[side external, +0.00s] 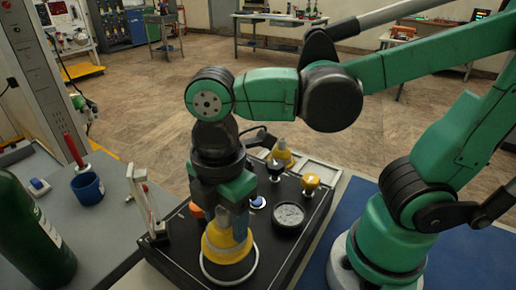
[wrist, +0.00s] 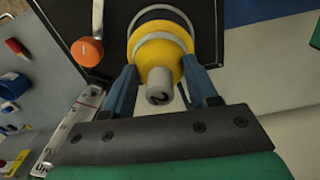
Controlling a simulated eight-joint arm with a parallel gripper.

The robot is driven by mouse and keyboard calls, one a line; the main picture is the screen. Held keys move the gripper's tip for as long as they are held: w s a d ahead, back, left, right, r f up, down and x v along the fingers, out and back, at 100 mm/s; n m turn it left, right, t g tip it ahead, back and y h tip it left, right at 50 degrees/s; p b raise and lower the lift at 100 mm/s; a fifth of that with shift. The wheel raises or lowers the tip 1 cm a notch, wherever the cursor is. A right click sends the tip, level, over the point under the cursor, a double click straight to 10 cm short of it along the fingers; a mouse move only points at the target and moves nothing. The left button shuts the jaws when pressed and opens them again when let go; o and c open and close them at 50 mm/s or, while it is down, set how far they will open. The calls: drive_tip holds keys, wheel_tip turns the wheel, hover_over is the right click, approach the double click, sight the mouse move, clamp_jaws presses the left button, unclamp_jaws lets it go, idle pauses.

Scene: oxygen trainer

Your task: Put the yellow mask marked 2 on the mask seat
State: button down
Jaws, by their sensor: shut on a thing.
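The yellow mask marked 2 (wrist: 158,57) has a grey stub with a dark 2 on it in the wrist view. My gripper (wrist: 160,82) is shut on it, with a blue finger on each side. In the side external view the mask (side external: 226,243) hangs below my gripper (side external: 224,216) at the near end of the black panel. A white ring, seemingly the mask seat (wrist: 163,9), shows partly beyond the mask in the wrist view. I cannot tell whether the mask touches it.
An orange knob (wrist: 87,51) is left of the mask. A blue cup (side external: 88,188) and green cylinder (side external: 34,232) stand at left.

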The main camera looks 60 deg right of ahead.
drive_tip(key=shift+f, duration=1.9)
drive_tip(key=shift+c, duration=0.8)
unclamp_jaws()
wheel_tip(320, 180, up, 5)
drive_tip(key=shift+d+r, duration=0.1)
drive_tip(key=shift+r, duration=0.05)
drive_tip(key=w+d+m+t, duration=0.6)
drive_tip(key=d+m, duration=0.5)
drive_tip(key=m, duration=0.6)
drive_tip(key=shift+d+f+t, duration=0.3)
drive_tip(key=shift+f+t, duration=0.05)
drive_tip(key=shift+t, duration=0.15)
